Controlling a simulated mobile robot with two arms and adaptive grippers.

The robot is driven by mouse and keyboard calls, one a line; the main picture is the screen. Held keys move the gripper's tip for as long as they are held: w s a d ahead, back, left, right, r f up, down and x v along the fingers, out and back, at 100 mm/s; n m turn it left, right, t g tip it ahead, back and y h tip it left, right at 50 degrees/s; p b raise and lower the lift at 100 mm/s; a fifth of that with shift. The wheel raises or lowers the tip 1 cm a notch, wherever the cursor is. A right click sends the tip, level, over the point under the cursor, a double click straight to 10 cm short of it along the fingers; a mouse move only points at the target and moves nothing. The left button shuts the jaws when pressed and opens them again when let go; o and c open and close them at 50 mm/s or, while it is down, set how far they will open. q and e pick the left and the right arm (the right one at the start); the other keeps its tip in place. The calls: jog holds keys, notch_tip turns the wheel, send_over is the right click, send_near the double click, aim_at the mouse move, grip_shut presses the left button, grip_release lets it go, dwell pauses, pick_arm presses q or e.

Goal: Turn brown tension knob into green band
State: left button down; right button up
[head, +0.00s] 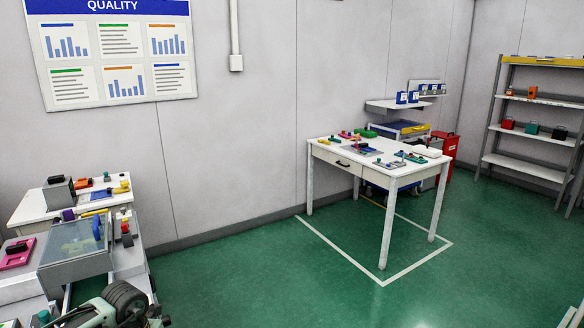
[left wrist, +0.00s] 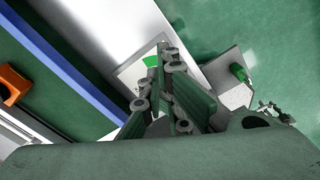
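A white plate (left wrist: 128,72) with a small green band (left wrist: 151,61) shows in the left wrist view, just beyond my left gripper (left wrist: 172,90). The gripper's fingers with green pads stand in front of the plate and cover part of it. I cannot tell whether they are open or closed on something. I cannot make out a brown tension knob in either view; the fingers may hide it. In the head view, part of my left arm shows at the bottom left, and its fingertips cannot be made out. My right gripper is not in view.
The left wrist view shows a green cylinder (left wrist: 239,72) on a grey plate, a blue edge (left wrist: 62,62) and an orange object (left wrist: 12,84). The head view shows a cluttered bench at left, a white table (head: 330,153) with several tools, shelving (head: 520,165) and open green floor (head: 260,285).

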pick_arm(q)
jog(key=shift+s+a+f, duration=0.15)
jog(key=shift+a+f, duration=0.05)
jog(key=shift+w+d+r+b, duration=0.1)
jog(key=shift+w+r+b, duration=0.05)
jog(key=shift+w+b, duration=0.2)
jog(key=shift+w+r+p, duration=0.2)
jog(key=shift+r+p, duration=0.3)
jog(key=shift+r, duration=0.05)
notch_tip(320, 180, up, 5)
jog(key=p, duration=0.3)
